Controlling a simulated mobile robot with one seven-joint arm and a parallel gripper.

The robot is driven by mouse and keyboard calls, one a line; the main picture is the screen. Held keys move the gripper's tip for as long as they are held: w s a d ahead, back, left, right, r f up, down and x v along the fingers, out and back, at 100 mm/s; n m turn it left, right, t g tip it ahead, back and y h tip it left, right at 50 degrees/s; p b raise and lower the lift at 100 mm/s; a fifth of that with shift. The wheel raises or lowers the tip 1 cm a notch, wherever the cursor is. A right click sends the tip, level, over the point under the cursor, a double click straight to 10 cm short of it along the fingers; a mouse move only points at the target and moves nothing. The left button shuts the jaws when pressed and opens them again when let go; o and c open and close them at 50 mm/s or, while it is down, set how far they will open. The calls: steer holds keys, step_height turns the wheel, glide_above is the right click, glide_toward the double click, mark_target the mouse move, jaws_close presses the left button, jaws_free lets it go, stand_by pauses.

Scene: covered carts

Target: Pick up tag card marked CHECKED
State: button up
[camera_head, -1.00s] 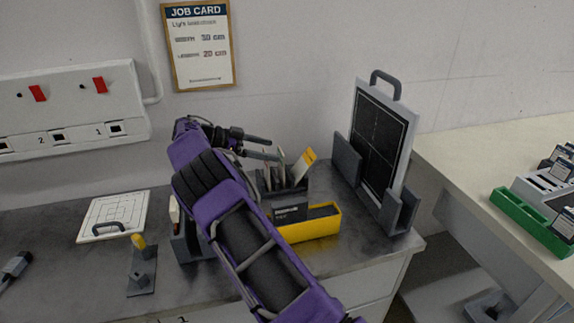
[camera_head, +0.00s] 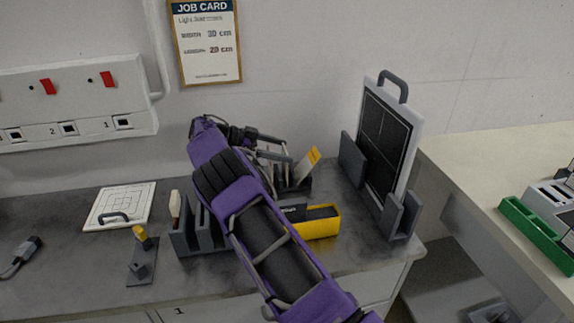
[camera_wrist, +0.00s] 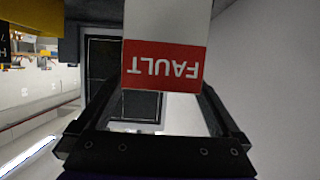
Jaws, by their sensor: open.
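My gripper (camera_head: 288,152) is at the dark card rack (camera_head: 297,187) on the grey bench, its fingers apart around the upper part of the cards. In the wrist view a white card with a red band reading FAULT (camera_wrist: 165,65), upside down, is between the open fingers (camera_wrist: 158,100); I cannot tell whether they touch it. A pale card with a yellow end (camera_head: 308,165) leans in the rack to the right of the fingers. Its lettering is too small to read. I cannot read CHECKED on any card. My arm hides the rack's left part.
A yellow bin (camera_head: 318,228) stands in front of the rack. A framed dark panel (camera_head: 387,140) stands upright to the right. Grey slotted blocks (camera_head: 184,238) and a white board (camera_head: 118,198) are to the left. The wall is close behind, with a job card (camera_head: 207,45).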

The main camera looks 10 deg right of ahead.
steer(key=c, duration=1.5)
